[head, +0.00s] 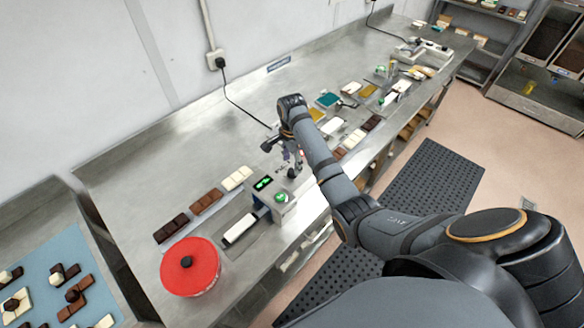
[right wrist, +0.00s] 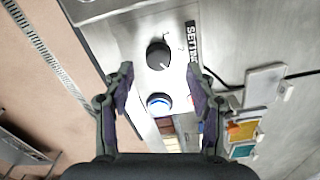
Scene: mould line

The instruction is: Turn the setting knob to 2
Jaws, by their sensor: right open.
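The setting knob (right wrist: 158,56) is a round dark knob on a light metal panel in the right wrist view. The lettering beside it starts with "SETT", and small scale marks stand between. A pale pointer mark on its lower right side faces away from those marks. My right gripper (right wrist: 158,90) is open, with its two fingers apart and the knob beyond the gap between them, not touched. In the head view my right gripper (head: 290,165) hangs over the bench just behind the grey machine box (head: 287,212). I cannot make out the knob there. My left gripper is not in view.
A round button with a blue ring (right wrist: 158,103) sits near the knob. The box has a green display (head: 263,183) and a green button (head: 281,197). A red-lidded pot (head: 190,270) and chocolate bars (head: 206,202) stand left of it. Moulds and trays line the bench further back.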

